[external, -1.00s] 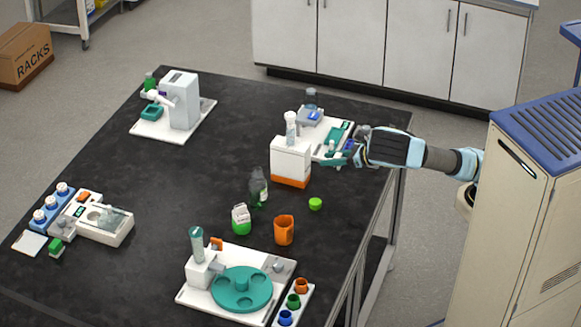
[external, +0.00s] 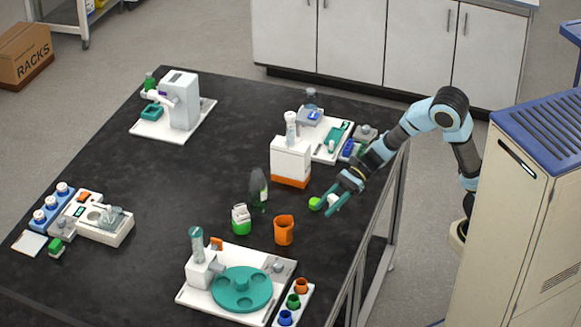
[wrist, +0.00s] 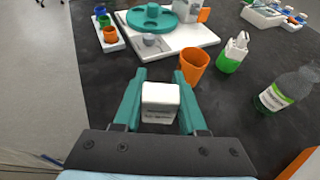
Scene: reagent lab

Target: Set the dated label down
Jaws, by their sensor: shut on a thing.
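My gripper (wrist: 160,108) is shut on the dated label, a small white block (wrist: 160,97) with dark print on its near face. The print is too small to read. In the external view, my gripper (external: 335,199) is over the bench's right part, close to a lime-green round piece (external: 315,203).
An orange cup (external: 284,230), a green-and-white container (external: 241,219) and a dark green bottle (external: 259,188) stand left of my gripper. A white tray with a teal carousel (external: 241,283) and a rack of coloured cups (external: 293,302) are nearer the camera.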

